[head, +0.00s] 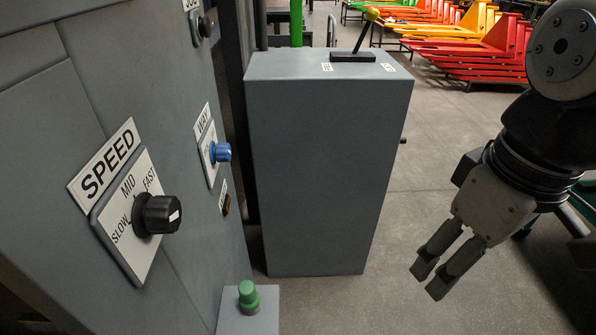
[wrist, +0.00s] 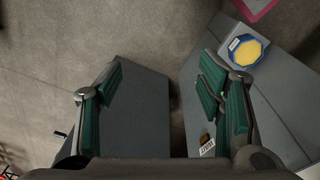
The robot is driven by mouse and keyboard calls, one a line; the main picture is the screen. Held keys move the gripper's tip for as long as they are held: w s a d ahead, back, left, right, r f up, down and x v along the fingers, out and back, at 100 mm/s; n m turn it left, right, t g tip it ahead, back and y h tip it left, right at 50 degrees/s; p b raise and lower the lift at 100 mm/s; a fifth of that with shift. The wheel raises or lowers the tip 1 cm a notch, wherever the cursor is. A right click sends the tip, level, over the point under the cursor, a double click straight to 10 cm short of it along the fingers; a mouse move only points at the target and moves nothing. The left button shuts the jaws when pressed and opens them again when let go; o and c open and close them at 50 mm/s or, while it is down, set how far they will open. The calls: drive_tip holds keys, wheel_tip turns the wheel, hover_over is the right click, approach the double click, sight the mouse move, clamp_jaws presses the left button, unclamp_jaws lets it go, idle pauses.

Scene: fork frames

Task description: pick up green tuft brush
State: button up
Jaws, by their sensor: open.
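A small green upright piece (head: 248,296), with a rounded top and wider collar, stands on a low grey block (head: 262,318) at the bottom of the head view. It is the likeliest match for the green tuft brush, but I see no clear bristles. I cannot make it out in the wrist view. My gripper (head: 430,278) hangs at the right of the head view, pointing down and left, well apart from the green piece. In the wrist view its green-padded fingers (wrist: 162,95) are spread wide, with nothing between them.
A grey cabinet (head: 320,170) with a lever (head: 366,35) on top stands between the panel and my arm. The left panel carries a black speed knob (head: 158,214) and a blue knob (head: 221,152). A yellow octagonal piece (wrist: 247,53) shows in the wrist view. Floor near my gripper is clear.

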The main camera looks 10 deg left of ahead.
drive_tip(key=w+a+f+n, duration=0.3)
drive_tip(key=w+a+n, duration=0.3)
drive_tip(key=a, duration=0.2)
drive_tip(key=n+g, duration=0.1)
drive_tip(key=n, duration=1.3)
hover_over(240, 287)
wheel_tip(240, 287, down, 16)
drive_tip(key=shift+f, duration=0.2)
wheel_tip(240, 287, down, 8)
drive_tip(key=shift+r+b, duration=0.1)
drive_tip(key=shift+b, duration=0.8)
drive_tip(key=shift+w+d+f+b, duration=0.1)
drive_tip(key=shift+d+f+b, duration=0.15)
drive_tip(key=shift+f, duration=0.75)
drive_tip(key=shift+w+d+f+b, duration=0.1)
drive_tip(key=shift+d+f+b, duration=0.15)
drive_tip(key=shift+f, duration=0.7)
drive_tip(key=shift+d+f+b, duration=0.15)
drive_tip(key=shift+f+b, duration=0.1)
drive_tip(key=shift+f, duration=0.75)
drive_tip(key=c, duration=1.2)
